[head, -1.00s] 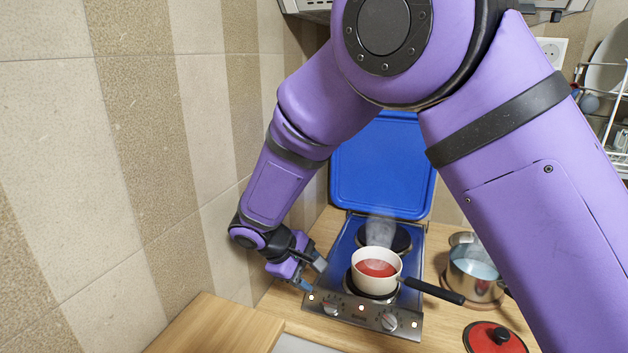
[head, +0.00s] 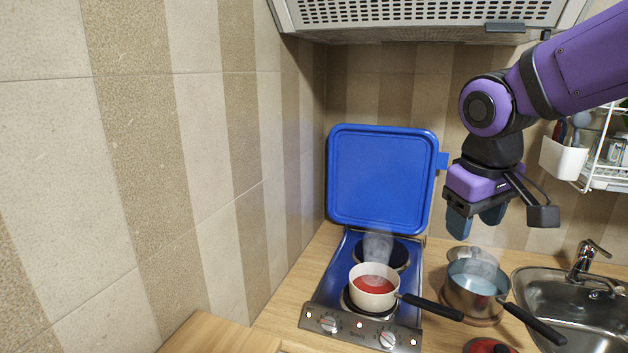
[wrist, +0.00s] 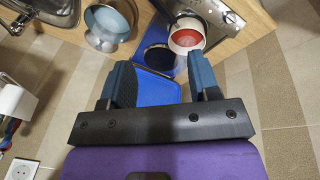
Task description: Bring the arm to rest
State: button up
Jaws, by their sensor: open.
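My gripper (head: 475,222) hangs in the air above and behind the steel pot, to the right of the raised blue lid (head: 382,180). Its blue fingers point down, are apart and hold nothing. In the wrist view my gripper (wrist: 160,85) also shows spread fingers with nothing between them. The blue lid stands upright at the back of the hob (head: 335,285). A cream saucepan (head: 374,294) with red contents sits on the front burner and steams.
A steel pot (head: 470,299) with pale blue contents stands on the counter right of the hob. A sink (head: 585,315) and tap (head: 590,258) lie farther right. A range hood (head: 430,14) hangs above.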

jog(key=s+d+r+m+t, duration=0.1)
jog(key=s+d+m, duration=0.1)
jog(key=s, duration=0.4)
jog(key=s+d+r+m+t+y, duration=0.1)
jog(key=s+d+t, duration=0.1)
jog(key=s+d, duration=0.2)
jog(key=s, duration=0.3)
jog(key=shift+s+d+r+m, duration=0.15)
jog(key=shift+r+m, duration=0.1)
jog(key=shift+m, duration=0.15)
